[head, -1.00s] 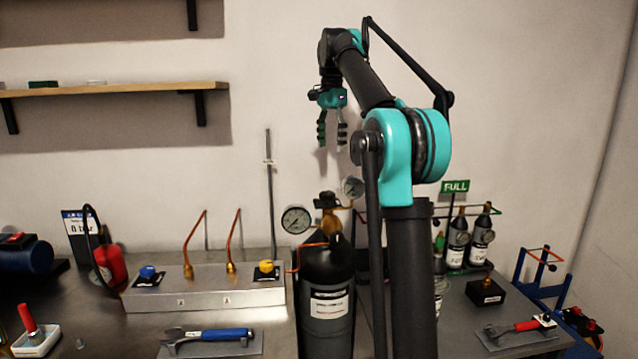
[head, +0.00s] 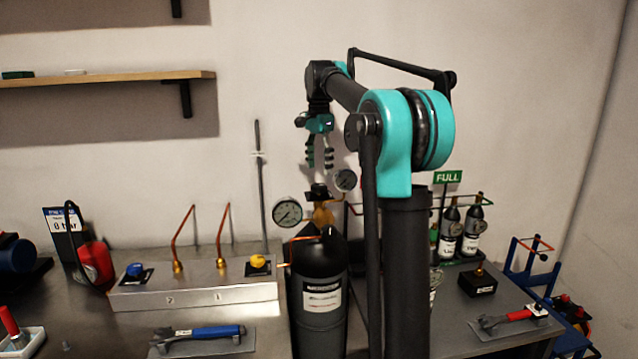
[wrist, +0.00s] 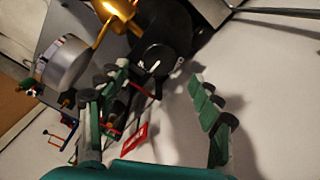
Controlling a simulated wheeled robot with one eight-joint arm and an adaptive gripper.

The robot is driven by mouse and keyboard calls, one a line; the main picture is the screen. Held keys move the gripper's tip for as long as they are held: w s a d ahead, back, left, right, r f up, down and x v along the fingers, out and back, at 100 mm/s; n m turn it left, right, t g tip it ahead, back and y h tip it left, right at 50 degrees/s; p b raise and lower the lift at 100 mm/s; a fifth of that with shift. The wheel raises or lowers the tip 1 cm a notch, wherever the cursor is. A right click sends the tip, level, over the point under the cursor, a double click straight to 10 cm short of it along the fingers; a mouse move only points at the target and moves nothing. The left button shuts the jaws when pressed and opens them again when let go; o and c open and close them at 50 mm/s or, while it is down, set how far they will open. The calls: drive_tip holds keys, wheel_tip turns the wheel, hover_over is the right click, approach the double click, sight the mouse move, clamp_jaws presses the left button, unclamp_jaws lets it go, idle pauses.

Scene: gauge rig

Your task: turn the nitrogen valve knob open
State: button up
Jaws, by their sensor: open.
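The valve knob (head: 320,190) is dark and sits on top of the brass regulator (head: 323,214) above the black gas cylinder (head: 320,283). In the wrist view the round black knob (wrist: 157,58) shows a white mark on its face. My gripper (head: 320,166) points down just above the knob, with its two fingers spread and empty. In the wrist view the knob lies beyond my gripper (wrist: 152,82), roughly between the fingertips. I see no clear contact between the fingers and the knob.
A left gauge (head: 288,212) and a right gauge (head: 346,180) flank the regulator closely. A metal manifold box (head: 195,290) with blue and yellow knobs stands to the left. Small bottles (head: 461,232) and a green FULL sign (head: 447,178) stand at right.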

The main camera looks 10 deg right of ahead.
sight(319, 185)
wheel_tip(319, 185, down, 6)
idle(0.4)
drive_tip(key=c, duration=1.2)
